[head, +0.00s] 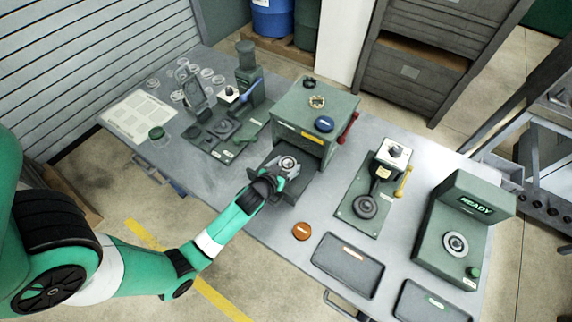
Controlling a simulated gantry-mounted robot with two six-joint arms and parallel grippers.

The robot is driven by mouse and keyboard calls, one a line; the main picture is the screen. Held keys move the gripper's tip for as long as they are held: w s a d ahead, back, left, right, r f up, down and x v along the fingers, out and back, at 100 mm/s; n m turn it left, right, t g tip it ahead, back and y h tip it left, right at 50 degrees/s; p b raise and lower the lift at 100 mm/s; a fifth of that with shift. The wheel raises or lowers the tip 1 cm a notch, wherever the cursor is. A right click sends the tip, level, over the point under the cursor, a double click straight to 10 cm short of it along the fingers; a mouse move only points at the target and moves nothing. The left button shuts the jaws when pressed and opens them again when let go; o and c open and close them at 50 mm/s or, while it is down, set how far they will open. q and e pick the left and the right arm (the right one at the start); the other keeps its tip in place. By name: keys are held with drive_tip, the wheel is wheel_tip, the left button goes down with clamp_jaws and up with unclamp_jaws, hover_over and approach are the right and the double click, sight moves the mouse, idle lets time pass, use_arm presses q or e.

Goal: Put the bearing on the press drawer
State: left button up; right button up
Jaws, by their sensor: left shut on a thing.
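The bearing (288,163) is a silvery ring at the front of the green press (318,112). My left gripper (279,174) reaches in from the lower left and is shut on the bearing. The dark press drawer (296,192) sticks out of the press front, and the bearing is over it. I cannot tell whether the bearing touches the drawer. The gripper hides part of both. My right gripper is not in view.
A green fixture with a yellow handle (403,181) stands right of the press, and a READY machine (460,230) farther right. Dark trays (348,264) lie along the front edge. An orange disc (301,231) lies near the drawer. A fixture with a blue handle (249,92) stands left.

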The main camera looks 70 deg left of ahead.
use_arm(q)
drive_tip(key=o, duration=1.5)
drive_tip(key=shift+o, duration=0.2)
drive_tip(key=shift+r, duration=0.15)
drive_tip(key=shift+s+d+r+p, duration=0.2)
drive_tip(key=shift+d+p, duration=0.05)
drive_tip(key=shift+p, duration=0.15)
drive_tip(key=p+v, duration=0.1)
drive_tip(key=v, duration=1)
drive_tip(key=shift+s+p, duration=0.2)
drive_tip(key=shift+p, duration=0.2)
drive_tip(key=shift+w+d, duration=0.1)
